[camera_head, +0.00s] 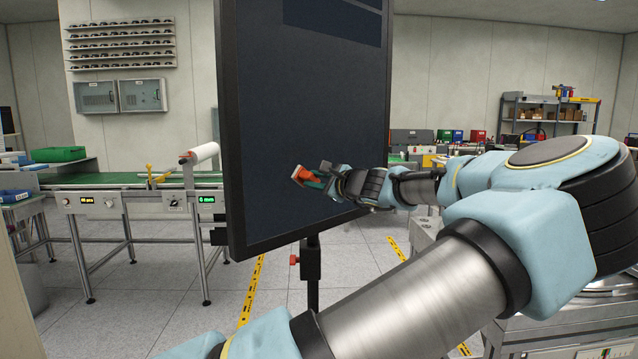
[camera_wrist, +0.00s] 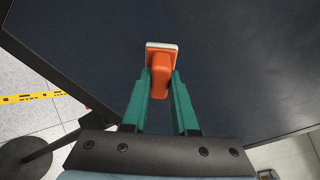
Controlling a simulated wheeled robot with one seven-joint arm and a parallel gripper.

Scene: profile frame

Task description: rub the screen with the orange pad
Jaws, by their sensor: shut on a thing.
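The screen (camera_head: 300,110) is a tall dark panel with a black frame on a stand, in the middle of the head view. Its dark face also fills most of the wrist view (camera_wrist: 240,75). My gripper (camera_head: 318,180) is in front of the lower part of the screen. In the wrist view its green fingers (camera_wrist: 161,88) are shut on the orange pad (camera_wrist: 160,68), which has a pale edge at its far end. The orange pad (camera_head: 302,174) points toward the screen face. I cannot tell whether the pad touches the screen.
A black pole with a red knob (camera_head: 294,260) holds the screen from below. A conveyor (camera_head: 130,182) with a green belt stands at the left. Shelves with boxes (camera_head: 550,110) stand at the back right. Yellow floor tape (camera_head: 250,290) runs below the screen.

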